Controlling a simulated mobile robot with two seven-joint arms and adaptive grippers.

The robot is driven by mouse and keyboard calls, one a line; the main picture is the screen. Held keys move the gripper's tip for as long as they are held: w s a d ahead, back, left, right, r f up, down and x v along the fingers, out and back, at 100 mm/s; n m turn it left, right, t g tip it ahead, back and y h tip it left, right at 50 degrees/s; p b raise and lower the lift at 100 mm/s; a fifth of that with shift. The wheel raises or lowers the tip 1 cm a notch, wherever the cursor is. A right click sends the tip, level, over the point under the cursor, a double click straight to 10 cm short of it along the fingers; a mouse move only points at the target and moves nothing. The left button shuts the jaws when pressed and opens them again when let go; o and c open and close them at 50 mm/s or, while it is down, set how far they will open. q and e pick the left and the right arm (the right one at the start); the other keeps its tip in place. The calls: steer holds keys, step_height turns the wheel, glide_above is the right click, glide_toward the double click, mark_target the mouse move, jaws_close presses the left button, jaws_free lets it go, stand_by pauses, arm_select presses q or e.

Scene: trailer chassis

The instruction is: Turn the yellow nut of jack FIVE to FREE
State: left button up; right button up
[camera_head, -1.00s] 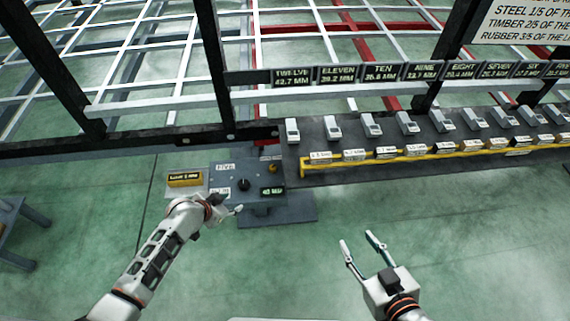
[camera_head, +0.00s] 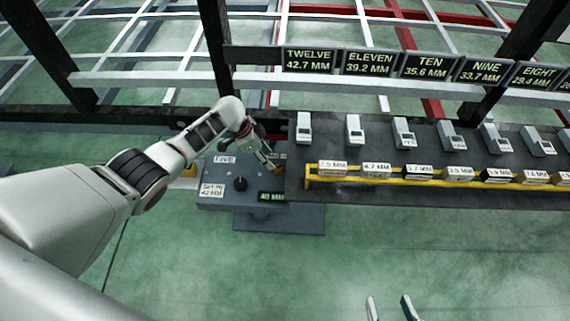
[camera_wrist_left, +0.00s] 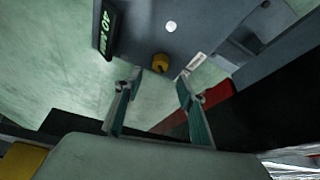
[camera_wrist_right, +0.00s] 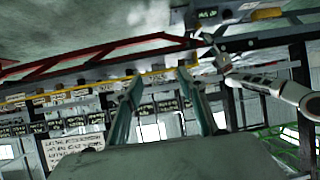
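Jack FIVE (camera_head: 218,190) is a blue-grey box with a "FIVE" label, a black knob (camera_head: 240,184) and a green-lettered "40 MM" display (camera_head: 272,197). The yellow nut (camera_wrist_left: 160,63) sits on the jack face in the left wrist view, near the display (camera_wrist_left: 107,28). In the head view it is mostly hidden by my left gripper (camera_head: 269,163). In the left wrist view my left gripper (camera_wrist_left: 156,88) is open, its fingertips pointing toward the nut, which lies just beyond them with nothing between the fingers. My right gripper (camera_head: 389,300) is open and empty over the floor.
A dark bench (camera_head: 380,185) with several grey devices and a yellow rail (camera_head: 345,182) of labelled blocks stands right of the jack. Dark posts (camera_head: 217,50) and a white frame rise behind. The green floor in front is clear.

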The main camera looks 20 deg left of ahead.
mark_target(277, 167)
arm_select(q)
steer(key=b+x, duration=0.1)
steer(key=x, duration=0.1)
steer(key=b+x, duration=0.1)
steer(key=x, duration=0.2)
steer(key=b+x, duration=0.1)
steer(key=x, duration=0.1)
steer(key=shift+s+a+f+b, duration=0.1)
steer(key=shift+s+f+b, duration=0.15)
steer(key=shift+f+b, duration=0.1)
steer(key=shift+w, duration=0.25)
steer(key=shift+w+d+r, duration=0.1)
steer(key=shift+d+r, duration=0.05)
steer(key=shift+d, duration=0.05)
arm_select(e)
steer(key=a+m, duration=0.2)
steer(key=a+y, duration=0.1)
steer(key=a, duration=0.1)
steer(key=shift+s+a+r+m+t, duration=0.1)
steer(key=shift+r+m+t, duration=0.2)
steer(key=shift+m+t, duration=0.1)
arm_select(q)
steer(key=c, duration=1.1)
